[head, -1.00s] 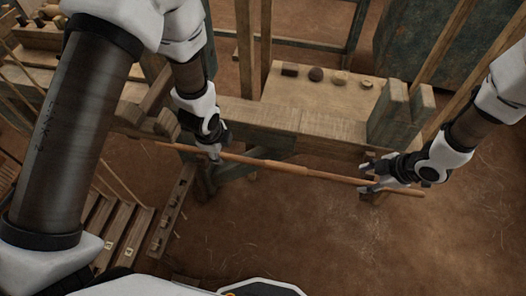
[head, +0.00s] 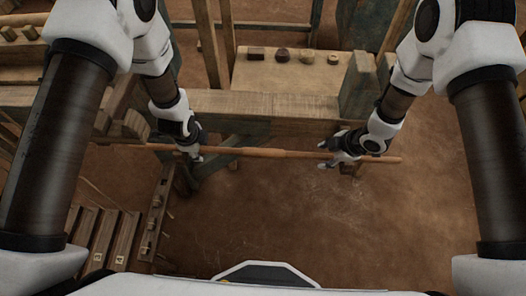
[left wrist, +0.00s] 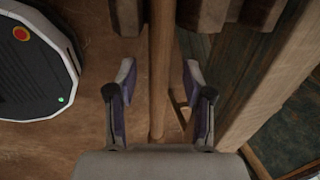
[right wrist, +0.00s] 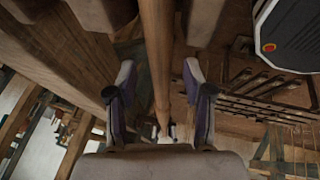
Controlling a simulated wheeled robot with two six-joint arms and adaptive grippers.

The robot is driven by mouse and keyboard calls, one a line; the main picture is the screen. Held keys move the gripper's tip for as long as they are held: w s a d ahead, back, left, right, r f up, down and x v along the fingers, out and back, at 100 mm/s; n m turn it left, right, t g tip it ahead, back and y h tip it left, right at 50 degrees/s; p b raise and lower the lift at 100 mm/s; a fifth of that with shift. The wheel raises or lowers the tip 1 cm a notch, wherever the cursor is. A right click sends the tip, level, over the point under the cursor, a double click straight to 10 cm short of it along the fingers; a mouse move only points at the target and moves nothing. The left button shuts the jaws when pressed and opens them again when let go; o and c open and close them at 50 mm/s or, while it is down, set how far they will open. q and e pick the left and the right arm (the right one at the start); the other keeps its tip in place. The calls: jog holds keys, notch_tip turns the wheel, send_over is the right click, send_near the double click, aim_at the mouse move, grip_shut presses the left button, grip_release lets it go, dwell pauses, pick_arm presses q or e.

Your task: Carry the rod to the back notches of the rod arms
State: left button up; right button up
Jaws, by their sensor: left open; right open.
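The rod (head: 270,153) is a long, thin wooden bar lying crosswise in front of the loom's beam in the head view. My left gripper (head: 190,155) is at the rod's left part. In the left wrist view the rod (left wrist: 161,70) passes between its open fingers. My right gripper (head: 335,160) is at the rod's right part. In the right wrist view the rod (right wrist: 158,60) runs between its open fingers. The notches cannot be made out.
A thick wooden beam (head: 270,104) runs behind the rod, with a bench (head: 290,75) bearing several small objects beyond it. Wooden pedals (head: 105,235) lie at lower left. A greenish upright block (head: 357,85) stands at the beam's right. The earth floor (head: 300,215) in front is clear.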

pick_arm(q)
jog(key=shift+f, duration=0.2)
pick_arm(e)
jog(key=shift+a+f, duration=0.1)
jog(key=shift+f, duration=0.1)
pick_arm(q)
jog(key=shift+c, duration=0.7)
pick_arm(e)
jog(key=shift+c, duration=0.7)
pick_arm(q)
grip_shut()
pick_arm(e)
grip_shut()
pick_arm(q)
jog(key=shift+r, duration=0.15)
pick_arm(e)
jog(key=shift+r, duration=0.15)
